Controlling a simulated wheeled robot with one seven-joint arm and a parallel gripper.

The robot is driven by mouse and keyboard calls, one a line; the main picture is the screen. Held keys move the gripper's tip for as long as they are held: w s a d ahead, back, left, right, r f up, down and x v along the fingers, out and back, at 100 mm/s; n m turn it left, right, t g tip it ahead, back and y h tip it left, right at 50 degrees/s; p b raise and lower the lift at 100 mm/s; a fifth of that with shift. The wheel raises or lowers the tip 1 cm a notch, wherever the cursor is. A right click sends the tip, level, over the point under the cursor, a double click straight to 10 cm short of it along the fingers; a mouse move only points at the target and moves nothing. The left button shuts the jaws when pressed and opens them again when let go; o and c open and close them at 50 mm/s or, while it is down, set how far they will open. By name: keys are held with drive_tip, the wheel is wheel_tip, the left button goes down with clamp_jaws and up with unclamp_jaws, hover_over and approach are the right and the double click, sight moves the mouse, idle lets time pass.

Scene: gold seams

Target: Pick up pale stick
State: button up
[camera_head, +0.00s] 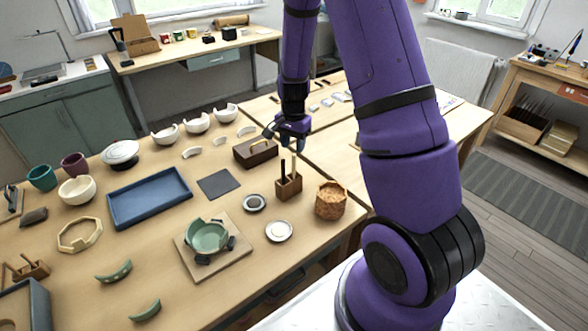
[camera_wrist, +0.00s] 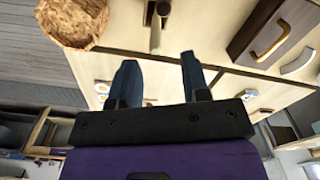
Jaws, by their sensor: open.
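The pale stick (camera_head: 294,165) stands upright in a small brown wooden holder (camera_head: 288,190), beside a dark stick (camera_head: 283,167). In the wrist view the pale stick (camera_wrist: 155,38) shows end-on, just beyond the gap between my fingers, with part of the holder (camera_wrist: 163,9) at the top edge. My gripper (camera_head: 286,137) is above the holder, pointing down, with the fingers apart. In the wrist view my gripper (camera_wrist: 160,62) is open and empty, and the stick appears apart from both fingers.
A woven basket (camera_head: 331,201) stands right of the holder. A brown box with a brass handle (camera_head: 255,152) lies behind it. Small dishes (camera_head: 279,231), a dark mat (camera_head: 218,183) and a blue tray (camera_head: 150,198) lie to the left. Bare tabletop separates several of these.

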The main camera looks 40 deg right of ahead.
sight(294, 176)
drive_tip(key=shift+s+f, duration=0.15)
drive_tip(key=shift+f, duration=1.75)
drive_tip(key=shift+s+f, duration=0.15)
drive_tip(key=shift+f, duration=1.75)
clamp_jaws()
